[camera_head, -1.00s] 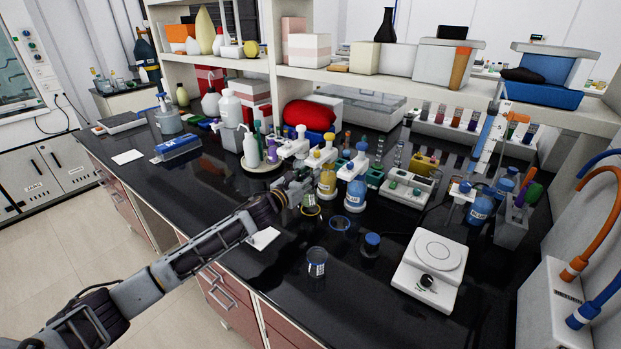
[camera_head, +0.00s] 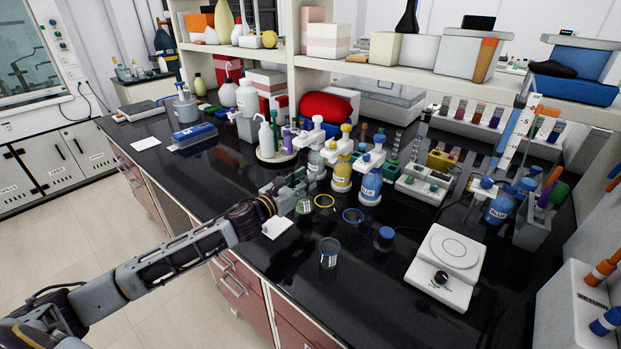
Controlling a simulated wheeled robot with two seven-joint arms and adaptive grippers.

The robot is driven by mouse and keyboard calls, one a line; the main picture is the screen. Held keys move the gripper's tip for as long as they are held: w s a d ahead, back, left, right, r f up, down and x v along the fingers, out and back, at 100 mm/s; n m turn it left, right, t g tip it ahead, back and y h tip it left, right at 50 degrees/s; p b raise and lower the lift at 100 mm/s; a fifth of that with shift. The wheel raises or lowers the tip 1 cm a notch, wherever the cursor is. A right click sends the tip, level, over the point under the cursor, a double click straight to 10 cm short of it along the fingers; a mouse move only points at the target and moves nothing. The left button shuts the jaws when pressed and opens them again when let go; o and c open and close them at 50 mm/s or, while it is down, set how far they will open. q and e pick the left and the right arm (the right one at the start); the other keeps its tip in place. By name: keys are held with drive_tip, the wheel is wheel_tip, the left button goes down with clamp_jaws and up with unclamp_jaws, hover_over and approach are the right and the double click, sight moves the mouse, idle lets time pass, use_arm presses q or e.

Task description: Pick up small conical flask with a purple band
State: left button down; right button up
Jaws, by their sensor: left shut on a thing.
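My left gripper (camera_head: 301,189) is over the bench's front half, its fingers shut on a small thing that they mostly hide. A small greenish glass vessel (camera_head: 304,207) shows just below the fingertips. I cannot tell whether it is the held thing or stands behind it. I cannot make out a purple band on any conical flask here. A small glass piece with a yellow rim (camera_head: 324,202) and one with a blue rim (camera_head: 353,216) stand just right of the gripper. My right gripper is not in view.
Pump bottles, among them a yellow one (camera_head: 342,173) and a blue one (camera_head: 371,184), stand behind the gripper. A labelled beaker (camera_head: 329,253), a blue-capped jar (camera_head: 385,238) and a white balance (camera_head: 446,262) are to the right.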

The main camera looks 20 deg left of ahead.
use_arm(q)
drive_tip(key=b+v, duration=0.1)
drive_tip(key=v, duration=0.6)
drive_tip(key=shift+s, duration=0.25)
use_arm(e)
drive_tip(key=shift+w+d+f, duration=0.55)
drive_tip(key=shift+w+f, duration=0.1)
